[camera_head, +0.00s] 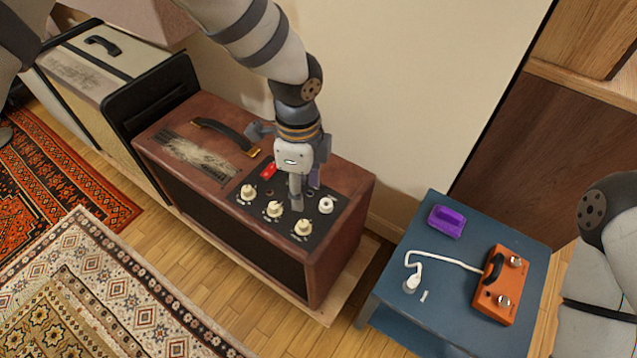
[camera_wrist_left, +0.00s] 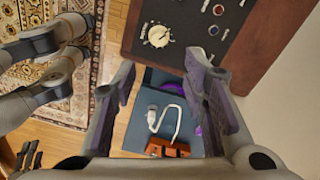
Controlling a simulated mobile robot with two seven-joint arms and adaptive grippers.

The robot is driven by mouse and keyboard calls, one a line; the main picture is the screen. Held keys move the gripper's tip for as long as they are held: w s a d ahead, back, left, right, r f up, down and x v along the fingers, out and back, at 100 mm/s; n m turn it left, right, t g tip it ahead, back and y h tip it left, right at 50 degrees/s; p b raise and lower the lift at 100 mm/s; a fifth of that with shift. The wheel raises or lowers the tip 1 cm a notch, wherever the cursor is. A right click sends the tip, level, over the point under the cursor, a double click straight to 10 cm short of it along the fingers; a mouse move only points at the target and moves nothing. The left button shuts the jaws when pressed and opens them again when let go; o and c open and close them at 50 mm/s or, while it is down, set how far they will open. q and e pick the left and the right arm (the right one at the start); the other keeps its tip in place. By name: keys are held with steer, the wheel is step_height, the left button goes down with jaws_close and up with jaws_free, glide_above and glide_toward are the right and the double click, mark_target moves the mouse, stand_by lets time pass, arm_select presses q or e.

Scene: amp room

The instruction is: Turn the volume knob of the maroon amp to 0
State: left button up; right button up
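The maroon amp (camera_head: 340,188) stands in the middle of the head view, with a black control panel (camera_head: 284,229) on top. The panel carries cream knobs (camera_head: 273,209) and a pale round part (camera_head: 326,205) at its right. Their labels are too small to read. My left gripper (camera_head: 305,190) points down over the panel. In the left wrist view my left gripper (camera_wrist_left: 160,64) has its fingers wide apart with nothing between them. One cream knob (camera_wrist_left: 158,36) lies just past the fingertips, seemingly untouched.
The amp's black handle (camera_head: 222,130) and a red switch (camera_head: 268,171) are near my left gripper. A blue table (camera_head: 452,261) at right holds an orange pedal (camera_head: 500,284), a purple object (camera_head: 446,221) and a white cable (camera_head: 440,258). A cream amp (camera_head: 88,72) stands left; the wall is behind.

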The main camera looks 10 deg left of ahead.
mark_target(303, 223)
arm_select(q)
steer(key=f, duration=0.3)
steer(key=f+b, duration=0.1)
steer(key=f, duration=0.6)
steer(key=shift+s+a+f, duration=0.1)
steer(key=shift+s+f, duration=0.2)
steer(key=shift+s, duration=0.1)
steer(key=shift+f, duration=0.4)
arm_select(e)
steer(key=shift+s+f, duration=0.75)
steer(key=shift+s, duration=0.2)
arm_select(q)
jaws_close()
